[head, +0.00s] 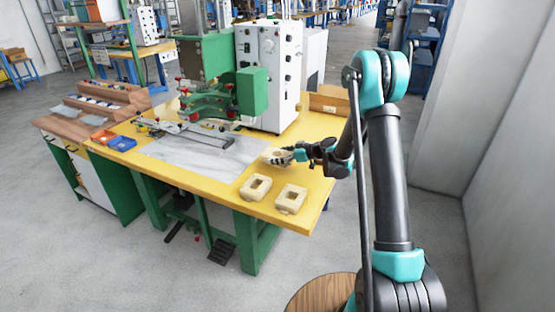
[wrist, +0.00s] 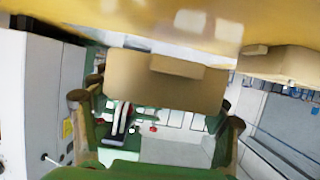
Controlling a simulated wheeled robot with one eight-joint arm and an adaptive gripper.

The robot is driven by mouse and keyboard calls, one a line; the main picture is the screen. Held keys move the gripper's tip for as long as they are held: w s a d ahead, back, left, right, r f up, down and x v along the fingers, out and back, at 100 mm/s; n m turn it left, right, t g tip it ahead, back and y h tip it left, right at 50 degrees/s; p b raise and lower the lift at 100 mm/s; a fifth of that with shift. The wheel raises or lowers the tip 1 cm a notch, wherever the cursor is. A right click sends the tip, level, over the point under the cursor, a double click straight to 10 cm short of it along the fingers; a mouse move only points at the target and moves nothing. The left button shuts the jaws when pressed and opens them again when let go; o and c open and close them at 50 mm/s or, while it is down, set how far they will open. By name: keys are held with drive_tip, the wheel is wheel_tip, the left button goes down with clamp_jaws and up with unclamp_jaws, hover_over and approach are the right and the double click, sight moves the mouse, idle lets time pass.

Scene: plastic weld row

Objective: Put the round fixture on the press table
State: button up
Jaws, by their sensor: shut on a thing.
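My gripper (head: 285,157) is over the right part of the yellow press table (head: 205,182), beside the right end of the grey metal sheet (head: 205,149). It is shut on a small pale fixture (head: 271,154), likely the round one, whose outline is partly hidden by the fingers. In the wrist view, a tan block (wrist: 160,85) sits between the fingertips (wrist: 158,112), seen from its side. The yellow tabletop fills the top of that view. I cannot tell whether the held piece touches the table.
Two beige fixtures with square openings stand near the front edge, one left (head: 256,187) and one right (head: 291,199). The green press (head: 212,85) and white control cabinet (head: 268,70) stand behind. Orange (head: 103,136) and blue (head: 122,143) bins are at the left.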

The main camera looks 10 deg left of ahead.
drive_tip(key=shift+f, duration=0.7)
drive_tip(key=shift+f, duration=0.4)
drive_tip(key=shift+f, duration=0.2)
drive_tip(key=o, duration=1.5)
drive_tip(key=shift+c, duration=0.2)
